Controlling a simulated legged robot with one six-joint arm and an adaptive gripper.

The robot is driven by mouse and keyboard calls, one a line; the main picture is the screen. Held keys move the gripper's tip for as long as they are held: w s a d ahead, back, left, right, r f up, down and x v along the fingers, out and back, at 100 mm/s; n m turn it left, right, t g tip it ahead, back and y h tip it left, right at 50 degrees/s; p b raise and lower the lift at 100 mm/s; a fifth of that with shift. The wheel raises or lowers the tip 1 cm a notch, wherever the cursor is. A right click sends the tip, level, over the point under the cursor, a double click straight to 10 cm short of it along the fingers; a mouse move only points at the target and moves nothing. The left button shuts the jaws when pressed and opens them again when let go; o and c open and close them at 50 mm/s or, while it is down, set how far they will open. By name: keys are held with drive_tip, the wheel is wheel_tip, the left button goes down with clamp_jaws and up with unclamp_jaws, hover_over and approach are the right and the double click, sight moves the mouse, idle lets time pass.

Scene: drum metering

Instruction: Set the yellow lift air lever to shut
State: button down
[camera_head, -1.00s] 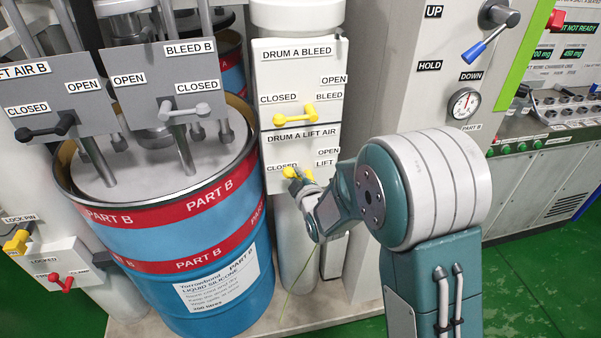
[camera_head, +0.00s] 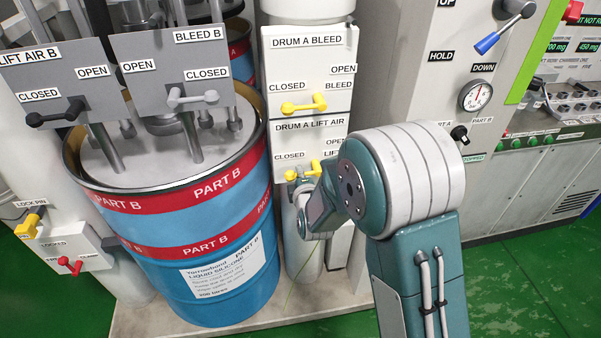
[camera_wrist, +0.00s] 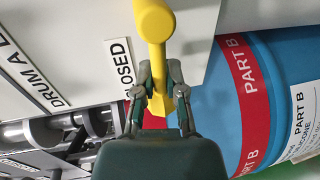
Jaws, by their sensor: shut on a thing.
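The yellow lift air lever (camera_head: 316,167) is on the white panel under the DRUM A LIFT AIR label (camera_head: 307,124). Its handle reaches left and slightly down from the pivot, with its end below the CLOSED label (camera_head: 289,155). My gripper (camera_head: 302,182) is at the handle and partly hides it. In the wrist view the yellow lever (camera_wrist: 153,25) runs down between the two fingers of my gripper (camera_wrist: 157,95), which are shut on its handle. The CLOSED label (camera_wrist: 122,65) lies just left of the lever there.
The yellow drum A bleed lever (camera_head: 304,104) is just above, with its handle toward CLOSED. The blue PART B drum (camera_head: 220,235) stands close to the left. A blue-handled lever (camera_head: 497,37) and a gauge (camera_head: 475,96) are on the cabinet at right.

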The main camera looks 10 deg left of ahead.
drive_tip(key=shift+s+a+f, duration=0.1)
drive_tip(key=shift+f, duration=0.1)
idle(0.3)
drive_tip(key=c, duration=0.7)
unclamp_jaws()
drive_tip(key=shift+a, duration=0.15)
drive_tip(key=v, duration=1.1)
drive_tip(key=shift+s, duration=0.35)
